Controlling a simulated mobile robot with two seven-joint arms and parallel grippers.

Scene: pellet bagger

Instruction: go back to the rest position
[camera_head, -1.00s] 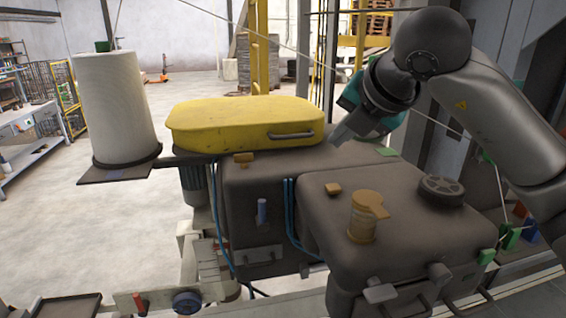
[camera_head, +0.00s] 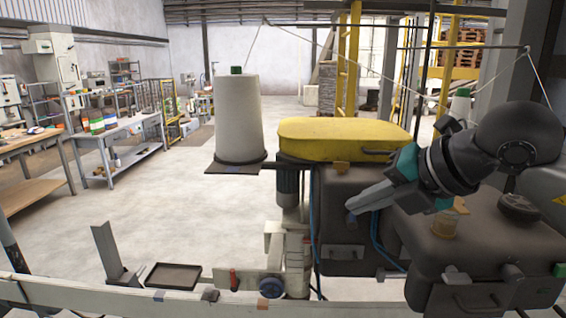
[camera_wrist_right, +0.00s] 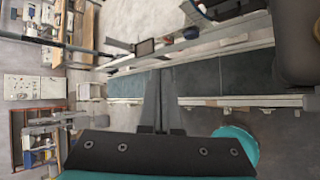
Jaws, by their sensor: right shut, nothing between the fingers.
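My right gripper (camera_head: 352,210) shows in the head view, in front of the machine's brown-grey body and below the yellow cover (camera_head: 340,139). Its grey fingers are together and hold nothing. The right arm comes in from the right edge, with a teal band at the wrist. My left gripper is in neither view.
A large white thread cone (camera_head: 238,115) stands on a plate left of the yellow cover. A pale rail (camera_head: 110,297) runs along the front with a dark tray (camera_head: 172,276) by it. Workbenches (camera_head: 110,135) stand at the far left. The floor between is clear.

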